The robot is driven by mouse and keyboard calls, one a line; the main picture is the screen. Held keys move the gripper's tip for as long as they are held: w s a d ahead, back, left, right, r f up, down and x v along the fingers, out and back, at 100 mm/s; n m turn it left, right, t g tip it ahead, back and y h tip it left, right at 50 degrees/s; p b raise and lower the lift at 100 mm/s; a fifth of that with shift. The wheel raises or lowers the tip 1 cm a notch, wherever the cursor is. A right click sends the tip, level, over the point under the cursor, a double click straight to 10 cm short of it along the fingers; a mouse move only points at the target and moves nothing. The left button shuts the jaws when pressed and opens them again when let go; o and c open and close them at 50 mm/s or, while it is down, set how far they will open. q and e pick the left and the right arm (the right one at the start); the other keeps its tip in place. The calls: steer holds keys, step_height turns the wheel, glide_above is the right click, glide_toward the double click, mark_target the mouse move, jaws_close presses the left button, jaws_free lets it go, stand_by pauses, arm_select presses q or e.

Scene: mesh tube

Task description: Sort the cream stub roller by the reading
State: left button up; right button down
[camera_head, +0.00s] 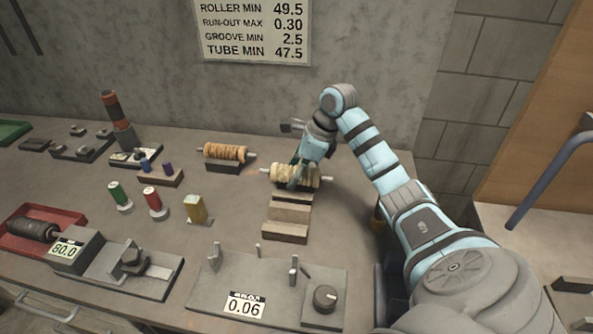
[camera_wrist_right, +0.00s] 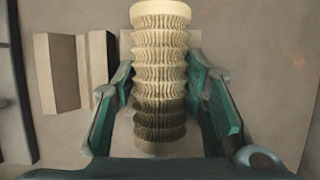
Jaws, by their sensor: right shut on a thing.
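The cream stub roller (camera_head: 310,175), ribbed and with thin pale end pins, is at the right of the bench, behind the stepped wooden block. My right gripper (camera_head: 297,178) is shut on it from above. In the right wrist view the roller (camera_wrist_right: 160,60) runs lengthwise between the teal fingers (camera_wrist_right: 165,115). The run-out gauge (camera_head: 220,285) at the front reads 0.06. The measuring slide (camera_head: 125,265) at front left has a display (camera_head: 66,249) reading 80.0. The wall sign (camera_head: 254,30) lists roller min 49.5 and run-out max 0.30.
An orange-brown roller (camera_head: 226,153) sits on a stand left of the cream one. A red tray (camera_head: 75,216) holds a dark roller. A green tray (camera_head: 14,131) is at far left. Several coloured spools (camera_head: 153,203) and a stepped wooden block (camera_head: 285,234) stand mid-bench.

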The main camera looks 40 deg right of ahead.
steer(key=shift+w, duration=0.2)
arm_select(q)
steer(key=shift+w+r, duration=0.15)
steer(key=shift+w, duration=0.2)
arm_select(e)
steer(key=shift+s, duration=0.1)
arm_select(q)
steer(key=shift+f, duration=0.35)
arm_select(e)
steer(key=shift+f, duration=0.55)
arm_select(q)
steer(key=shift+r, duration=0.2)
arm_select(e)
steer(key=c, duration=0.9)
jaws_free()
